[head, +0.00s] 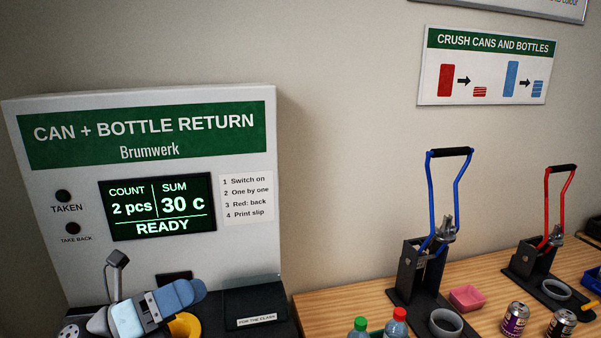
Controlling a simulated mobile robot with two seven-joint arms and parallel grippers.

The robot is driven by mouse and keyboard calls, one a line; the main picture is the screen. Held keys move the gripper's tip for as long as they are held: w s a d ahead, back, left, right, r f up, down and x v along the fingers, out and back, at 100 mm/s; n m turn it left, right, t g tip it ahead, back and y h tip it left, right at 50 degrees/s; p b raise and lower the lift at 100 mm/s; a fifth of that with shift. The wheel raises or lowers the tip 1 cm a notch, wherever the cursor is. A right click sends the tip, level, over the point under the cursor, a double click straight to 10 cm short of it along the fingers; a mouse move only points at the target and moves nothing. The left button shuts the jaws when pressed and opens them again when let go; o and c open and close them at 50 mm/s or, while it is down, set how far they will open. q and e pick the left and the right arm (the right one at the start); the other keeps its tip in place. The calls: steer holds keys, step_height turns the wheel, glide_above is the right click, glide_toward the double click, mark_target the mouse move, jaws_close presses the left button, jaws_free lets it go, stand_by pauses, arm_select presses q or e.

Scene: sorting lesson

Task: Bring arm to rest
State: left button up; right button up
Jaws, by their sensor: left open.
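My left gripper (152,308) is low in the head view, in front of the lower part of the can and bottle return machine (25,180). It is open, with blue and grey parts showing, and I see nothing held in it. It partly covers a yellow round part (186,325) behind it. Whether it touches the machine I cannot tell. My right gripper is not in view.
A dark box (253,301) labelled "for the class" is right of my gripper.

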arm_select(q)
steer(key=s+a+f+n+t+y, duration=0.1)
steer(key=a+f+n+t+y, duration=0.4)
steer(key=n+y, duration=0.7)
steer(key=s+a+f+n+t+y, duration=0.1)
steer(key=a+f+n+t+y, duration=0.45)
steer(key=n, duration=1.15)
steer(key=s+d+f+n+g+y, duration=0.1)
steer(key=s+d+f+n+g, duration=0.1)
steer(key=s+f+n+g, duration=1.25)
steer(key=d+f+m+t+h, duration=0.1)
steer(key=d+f+m+t, duration=0.2)
steer(key=f, duration=0.5)
steer(key=d+f+m+t+h, duration=0.1)
steer(key=d+f+m+t, duration=0.1)
steer(key=f, duration=0.7)
steer(key=shift+s+d+f+m+t+h+b, duration=0.2)
steer(key=shift+s+d+m+t+h+b, duration=0.2)
steer(key=shift+d, duration=0.3)
steer(key=shift+w, duration=0.1)
